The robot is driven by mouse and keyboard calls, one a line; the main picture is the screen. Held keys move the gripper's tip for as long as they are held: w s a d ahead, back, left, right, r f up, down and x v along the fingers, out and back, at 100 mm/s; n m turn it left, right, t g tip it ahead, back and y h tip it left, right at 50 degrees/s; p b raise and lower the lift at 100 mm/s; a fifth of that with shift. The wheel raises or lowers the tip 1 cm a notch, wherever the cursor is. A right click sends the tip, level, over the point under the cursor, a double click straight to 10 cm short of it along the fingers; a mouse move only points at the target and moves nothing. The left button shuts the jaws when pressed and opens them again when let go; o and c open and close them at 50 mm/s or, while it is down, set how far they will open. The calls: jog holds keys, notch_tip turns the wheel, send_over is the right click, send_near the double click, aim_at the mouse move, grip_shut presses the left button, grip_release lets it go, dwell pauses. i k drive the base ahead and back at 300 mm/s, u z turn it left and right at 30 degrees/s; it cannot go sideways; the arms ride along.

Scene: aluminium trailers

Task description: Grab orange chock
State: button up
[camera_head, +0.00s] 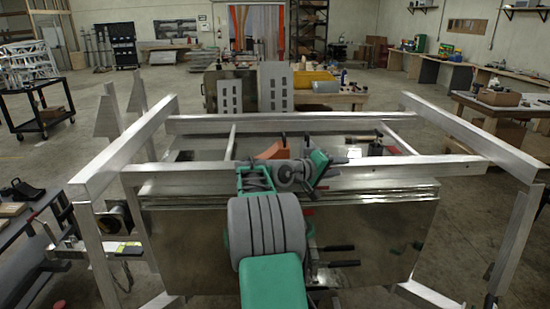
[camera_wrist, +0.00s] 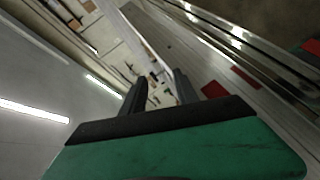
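The orange chock (camera_head: 271,151) lies inside the aluminium trailer frame, just behind the top rail, left of my gripper in the head view. My arm's wrist covers part of its lower edge. My gripper (camera_head: 319,161) is at the rail, to the right of the chock and apart from it. In the wrist view my gripper (camera_wrist: 160,78) has its two dark fingers spread with a clear gap and nothing held between them. I cannot make out the chock in the wrist view, which looks sideways along the metal rails.
The front top rail (camera_head: 400,165) and a crossbar (camera_head: 230,141) border the chock's area. A hammer (camera_head: 360,138) and a dark round object (camera_head: 375,148) lie to the right. A black cart (camera_head: 40,118) stands at left, and a workbench (camera_head: 500,105) at right.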

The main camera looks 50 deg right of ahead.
aim_at(281, 150)
jog(key=i, duration=1)
